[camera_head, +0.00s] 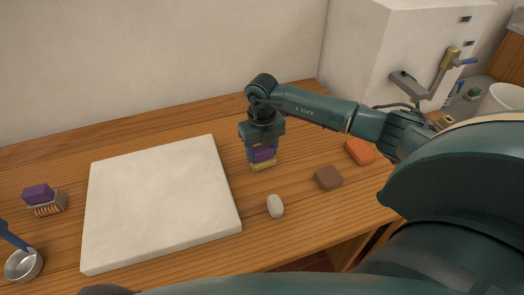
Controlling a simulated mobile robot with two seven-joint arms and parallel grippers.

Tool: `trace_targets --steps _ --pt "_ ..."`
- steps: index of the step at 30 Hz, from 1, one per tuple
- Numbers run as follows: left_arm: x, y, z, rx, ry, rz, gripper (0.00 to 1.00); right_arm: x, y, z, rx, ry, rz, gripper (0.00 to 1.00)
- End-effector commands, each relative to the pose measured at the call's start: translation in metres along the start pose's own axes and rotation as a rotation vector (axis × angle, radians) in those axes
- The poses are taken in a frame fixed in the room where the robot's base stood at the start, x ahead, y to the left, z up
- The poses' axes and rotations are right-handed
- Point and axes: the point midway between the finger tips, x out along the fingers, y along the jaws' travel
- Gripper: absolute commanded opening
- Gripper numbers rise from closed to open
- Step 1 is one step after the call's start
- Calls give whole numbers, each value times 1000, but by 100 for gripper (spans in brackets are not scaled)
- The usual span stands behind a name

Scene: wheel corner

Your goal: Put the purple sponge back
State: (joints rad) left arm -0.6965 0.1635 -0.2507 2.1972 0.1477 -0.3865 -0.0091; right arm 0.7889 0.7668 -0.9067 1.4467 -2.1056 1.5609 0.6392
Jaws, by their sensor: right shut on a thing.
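My right gripper (262,140) points down over the wooden table, right of the white slab. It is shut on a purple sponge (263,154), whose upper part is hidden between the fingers. A yellow layer (263,166) shows directly under the purple; I cannot tell if it is part of the sponge or a separate piece below it, nor whether it touches the table. Another purple block (38,193) sits on a small grey and orange-striped base (48,209) at the far left. My left gripper is not in view.
The large white slab (160,200) covers the table's middle left. A white rounded piece (275,206), a brown block (328,178) and an orange block (360,151) lie right. A metal bowl (22,265) with a blue-handled tool stands front left. Bare wood (200,120) lies behind the slab.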

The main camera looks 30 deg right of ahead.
Motion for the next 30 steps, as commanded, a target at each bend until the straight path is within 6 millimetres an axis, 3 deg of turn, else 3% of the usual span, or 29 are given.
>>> trace_targets --steps 14,15,21,23,30 --pt "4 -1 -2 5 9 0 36 11 0 0 0 -1 0 36" --pt "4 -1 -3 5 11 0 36 11 0 0 0 -2 0 55" --pt "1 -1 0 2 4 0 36 10 0 0 0 -1 0 71" --pt "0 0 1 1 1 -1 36 10 0 0 0 -1 0 76" --pt "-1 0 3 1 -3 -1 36 10 0 0 0 -1 0 76"
